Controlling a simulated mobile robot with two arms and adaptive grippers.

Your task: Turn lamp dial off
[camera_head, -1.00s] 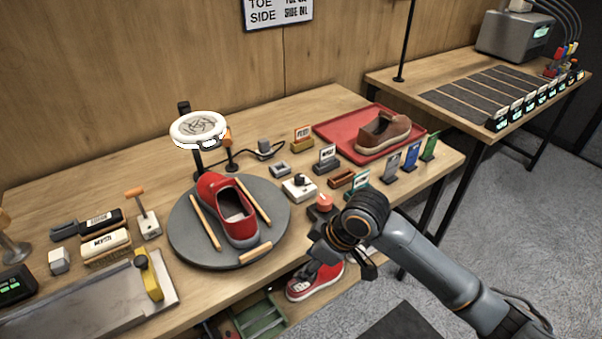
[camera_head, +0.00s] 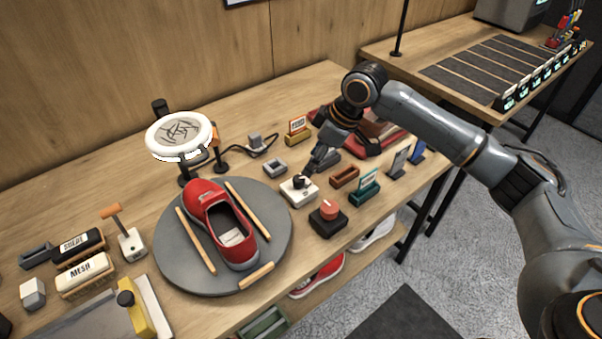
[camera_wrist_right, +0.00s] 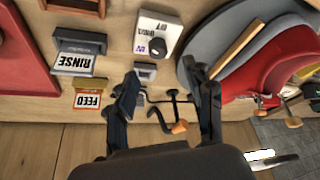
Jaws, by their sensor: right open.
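The lamp dial is a black knob (camera_head: 299,181) on a small white box (camera_head: 300,194), on the table right of the turntable. In the right wrist view the white box (camera_wrist_right: 163,24) has printed labels, and its dark knob (camera_wrist_right: 157,47) lies beyond the fingertips. My right gripper (camera_head: 340,160) is open and empty, above the table just behind and right of the box. One finger appears close to the knob in the head view; contact cannot be told. The ring lamp (camera_head: 180,133) has a bright white rim. My left gripper is out of view.
A red shoe (camera_head: 222,224) sits on the grey turntable (camera_head: 172,262) with wooden sticks around it. A red button on a black base (camera_head: 328,219) stands in front of the dial box. A small wooden tray (camera_head: 344,176) and a red tray with a brown shoe, partly hidden by my arm, are to the right.

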